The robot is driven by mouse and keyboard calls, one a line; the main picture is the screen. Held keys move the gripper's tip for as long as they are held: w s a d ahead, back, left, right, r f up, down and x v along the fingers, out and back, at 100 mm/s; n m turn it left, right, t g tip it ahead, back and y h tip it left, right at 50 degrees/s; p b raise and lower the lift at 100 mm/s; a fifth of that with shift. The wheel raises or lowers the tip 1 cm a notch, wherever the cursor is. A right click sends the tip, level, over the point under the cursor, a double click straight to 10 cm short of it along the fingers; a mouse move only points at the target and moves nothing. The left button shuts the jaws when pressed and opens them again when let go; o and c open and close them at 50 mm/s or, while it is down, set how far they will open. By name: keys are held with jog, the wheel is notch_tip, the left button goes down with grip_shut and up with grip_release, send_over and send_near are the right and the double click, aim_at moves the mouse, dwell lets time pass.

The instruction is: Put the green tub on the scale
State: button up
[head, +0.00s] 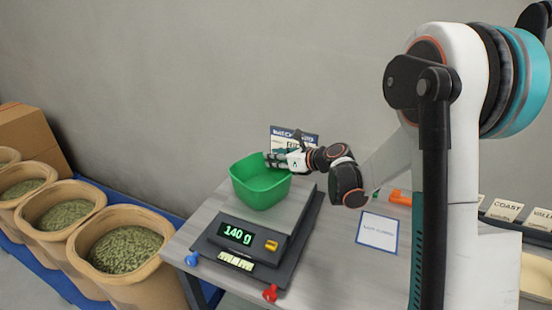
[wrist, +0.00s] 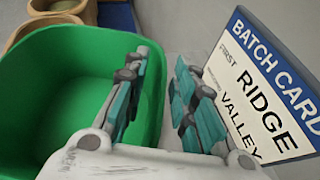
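The green tub (head: 262,190) is over the scale's pan and appears to rest on it, upright. The scale (head: 240,250) stands on the table with its display lit at 140 g. My gripper (head: 283,161) is at the tub's far right rim. In the wrist view my gripper (wrist: 160,100) is open, with a gap between its fingers. One finger is over the inside of the tub (wrist: 50,90) and the other is outside its wall. The tub's underside is hidden.
A batch card (head: 295,138) stands behind the tub, close to my gripper; it also shows in the wrist view (wrist: 262,90). Sacks of green pellets (head: 123,250) stand at left. A blue clip (head: 192,259), red clip (head: 270,293) and flat card (head: 377,232) are around the scale.

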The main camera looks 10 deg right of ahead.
jog(key=shift+r, duration=0.15)
jog(key=p+v, duration=0.3)
jog(key=v, duration=0.9)
dwell(1.7)
